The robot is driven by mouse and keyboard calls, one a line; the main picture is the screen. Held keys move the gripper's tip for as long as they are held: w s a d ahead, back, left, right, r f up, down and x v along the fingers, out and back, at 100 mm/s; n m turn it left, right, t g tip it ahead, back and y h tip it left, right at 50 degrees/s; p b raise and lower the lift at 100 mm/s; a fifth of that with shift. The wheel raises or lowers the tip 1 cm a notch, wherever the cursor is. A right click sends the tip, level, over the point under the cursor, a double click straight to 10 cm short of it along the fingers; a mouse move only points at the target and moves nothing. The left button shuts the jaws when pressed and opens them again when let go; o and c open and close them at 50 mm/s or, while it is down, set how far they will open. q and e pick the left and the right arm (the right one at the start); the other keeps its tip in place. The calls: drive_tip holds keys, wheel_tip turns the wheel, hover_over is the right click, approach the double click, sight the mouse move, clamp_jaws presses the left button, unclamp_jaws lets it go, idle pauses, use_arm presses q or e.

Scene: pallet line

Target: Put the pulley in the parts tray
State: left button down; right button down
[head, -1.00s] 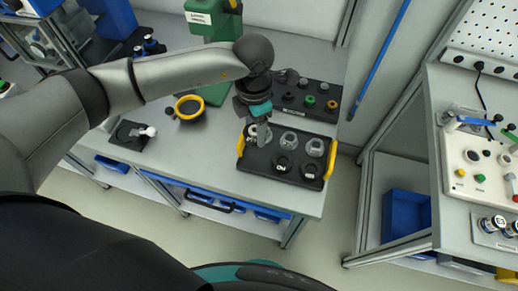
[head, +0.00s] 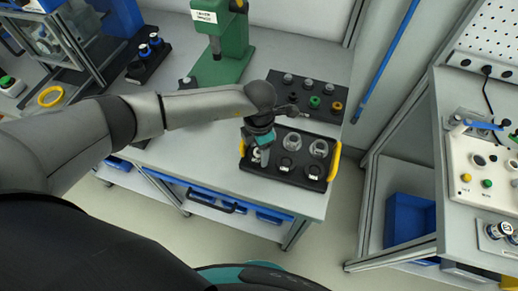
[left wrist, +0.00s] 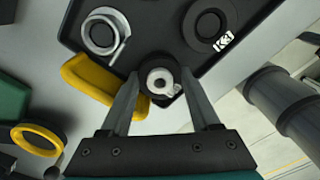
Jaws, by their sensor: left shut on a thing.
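The parts tray (head: 265,171) is black with yellow handles and stands on the grey bench. My left gripper (head: 262,158) is over its left side. It is shut on a small round piece that I take to be the pulley; in the left wrist view the pulley (left wrist: 160,82) has a dark rim and pale hub between the fingertips. The tray (left wrist: 160,14) is behind it there. I cannot tell whether the pulley touches the tray. Its bottom is hidden. My right gripper is not in view.
The tray holds pale rings (head: 319,148) at the back and dark pieces with white labels (head: 314,172) in front. A black holder (head: 310,92) with small parts and a green press (head: 222,45) stand behind. A blue bin (head: 409,218) sits at the right.

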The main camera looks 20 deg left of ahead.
use_arm(q)
drive_tip(key=shift+f, duration=0.15)
drive_tip(key=shift+c, duration=2)
unclamp_jaws()
wheel_tip(320, 180, up, 12)
drive_tip(key=shift+r+p, duration=0.2)
drive_tip(key=shift+p, duration=0.1)
